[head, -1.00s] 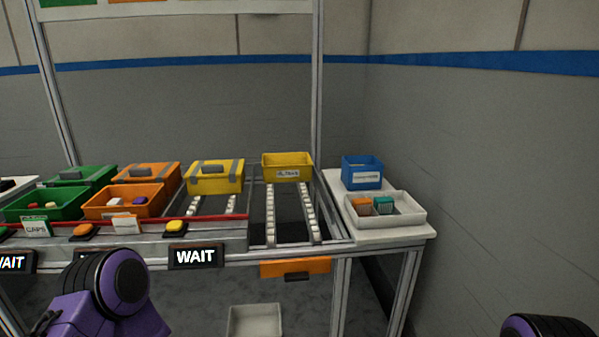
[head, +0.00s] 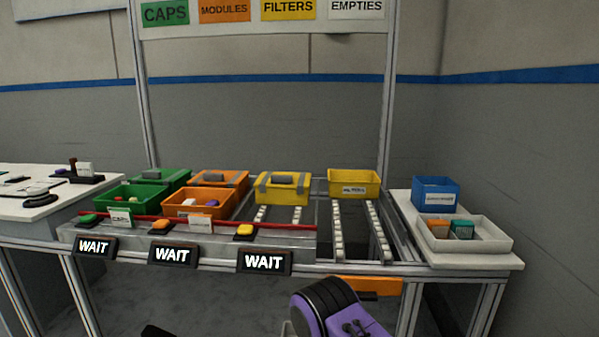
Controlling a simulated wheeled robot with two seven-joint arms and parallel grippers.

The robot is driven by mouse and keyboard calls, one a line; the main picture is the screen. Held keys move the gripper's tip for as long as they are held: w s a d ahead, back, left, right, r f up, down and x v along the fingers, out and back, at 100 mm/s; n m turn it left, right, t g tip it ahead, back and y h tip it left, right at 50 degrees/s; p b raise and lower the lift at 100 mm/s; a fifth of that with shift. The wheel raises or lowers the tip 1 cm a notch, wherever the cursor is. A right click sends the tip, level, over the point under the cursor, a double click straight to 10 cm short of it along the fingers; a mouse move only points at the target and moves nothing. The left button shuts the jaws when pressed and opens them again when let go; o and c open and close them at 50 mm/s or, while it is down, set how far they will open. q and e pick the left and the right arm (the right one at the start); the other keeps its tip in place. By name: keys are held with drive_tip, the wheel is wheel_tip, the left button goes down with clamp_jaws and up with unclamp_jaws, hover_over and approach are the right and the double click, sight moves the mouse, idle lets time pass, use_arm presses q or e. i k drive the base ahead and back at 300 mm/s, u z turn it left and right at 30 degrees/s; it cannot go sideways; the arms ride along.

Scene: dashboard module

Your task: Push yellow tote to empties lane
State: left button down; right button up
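An open yellow tote (head: 354,184) with a small white label sits at the far end of the right roller lane (head: 338,232), below the EMPTIES sign (head: 357,8). A second yellow tote (head: 283,188), closed with a lid and grey straps, sits to its left at the far part of the lane below the FILTERS sign (head: 288,9). The two totes stand apart. A purple and black link of one of my arms shows at the bottom, right of centre. Neither gripper's fingers are in view, and nothing visible of mine touches a tote.
Green totes (head: 125,201) and orange totes (head: 199,203) fill the left lanes behind a red bar (head: 200,219). Buttons and WAIT displays (head: 264,262) line the front edge. A side table at right holds a blue bin (head: 436,193) and a white tray (head: 465,243). The right lane's front rollers are clear.

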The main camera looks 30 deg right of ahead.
sight(343, 183)
drive_tip(key=u, duration=0.2)
drive_tip(key=i, duration=1.25)
drive_tip(key=z, duration=3.2)
